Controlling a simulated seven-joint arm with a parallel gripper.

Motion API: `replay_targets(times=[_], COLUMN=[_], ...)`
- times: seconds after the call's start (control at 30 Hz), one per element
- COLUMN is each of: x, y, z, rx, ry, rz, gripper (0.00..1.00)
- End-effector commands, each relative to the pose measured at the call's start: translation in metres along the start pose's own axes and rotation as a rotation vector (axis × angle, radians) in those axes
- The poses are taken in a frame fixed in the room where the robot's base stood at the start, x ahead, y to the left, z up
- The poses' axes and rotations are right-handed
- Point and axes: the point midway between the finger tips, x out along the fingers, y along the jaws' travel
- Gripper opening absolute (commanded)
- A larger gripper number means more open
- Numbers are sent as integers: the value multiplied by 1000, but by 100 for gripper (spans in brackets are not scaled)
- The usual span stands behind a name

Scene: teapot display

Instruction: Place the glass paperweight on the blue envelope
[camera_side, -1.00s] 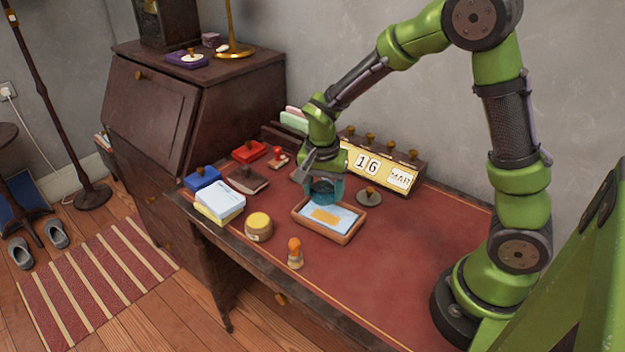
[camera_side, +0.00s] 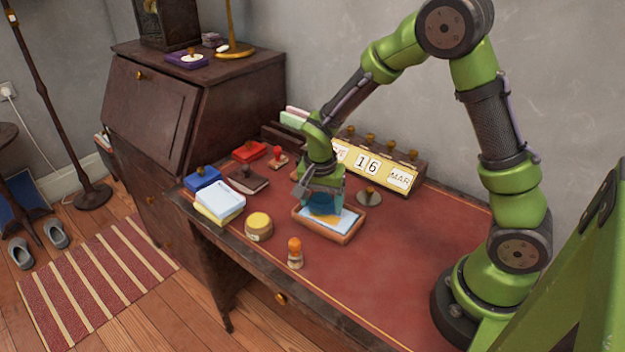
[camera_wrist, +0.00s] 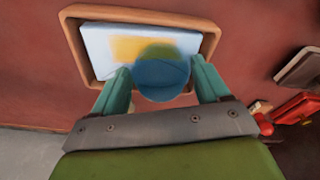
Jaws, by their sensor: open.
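The glass paperweight (camera_wrist: 162,75) is a round, see-through blue piece. In the wrist view it sits between the two teal fingers of my gripper (camera_wrist: 160,66), with a gap on each side. The pale blue envelope (camera_wrist: 97,45) lies in a wooden-rimmed tray and has a yellow patch on it. The paperweight overlaps the envelope's near edge and the patch; I cannot tell for sure whether it touches. In the side view my open gripper (camera_side: 323,200) is low over the tray, and its fingers partly hide the paperweight and the envelope (camera_side: 345,218).
The tray (camera_side: 325,233) stands on the red desk top. A yellow round tin (camera_side: 258,226) and an orange-topped stamp (camera_side: 295,252) stand in front of it. A grey knobbed disc (camera_side: 368,197) and a calendar block (camera_side: 375,167) are behind. The desk's right part is clear.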

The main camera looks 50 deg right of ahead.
Motion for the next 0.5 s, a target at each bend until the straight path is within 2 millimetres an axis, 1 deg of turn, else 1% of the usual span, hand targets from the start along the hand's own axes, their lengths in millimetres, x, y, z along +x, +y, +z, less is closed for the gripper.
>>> replay_targets(times=[0.07,0.17,0.27,0.5], x=[-1,-8,-24,-77], y=[0,-1,-1,-2], z=[0,-1,-1,-1], rx=[0,-1,-2,-1], ry=[0,1,3,2], rz=[-1,-3,-5,-8], gripper=[75,75,75,75])
